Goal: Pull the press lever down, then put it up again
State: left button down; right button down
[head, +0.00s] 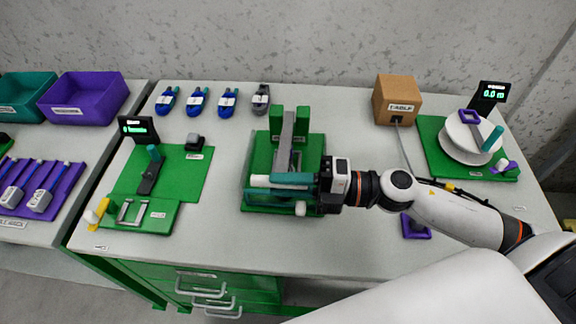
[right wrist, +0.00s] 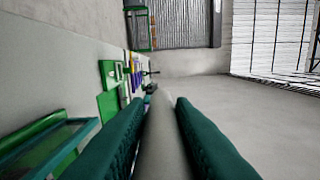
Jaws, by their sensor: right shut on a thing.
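The green press (head: 262,155) stands in the middle of the table. Its grey lever arm (head: 286,140) runs from between the green posts toward the front. The lever's pale crossbar handle (head: 260,181) lies sideways at the front of the press. My right gripper (head: 292,180) comes in from the right, its teal fingers shut around the handle. In the right wrist view the pale handle (right wrist: 165,135) lies between both fingers. The gripper hides much of the handle, and the lever's exact height is hard to tell. My left gripper is not in view.
A cardboard box (head: 397,100) and a cable reel (head: 468,138) stand at the right. A green board (head: 180,175) with a small display is at the left. Free table lies between the left board and the press.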

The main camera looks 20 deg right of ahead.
jog(key=shift+n, duration=0.5)
jog(key=shift+s+a+f+b, duration=0.15)
jog(key=shift+f+b, duration=0.65)
jog(key=shift+f, duration=0.65)
jog(key=shift+s+f+b, duration=0.15)
jog(key=shift+f+b, duration=0.65)
jog(key=shift+f, duration=0.6)
jog(key=c, duration=1.3)
grip_release()
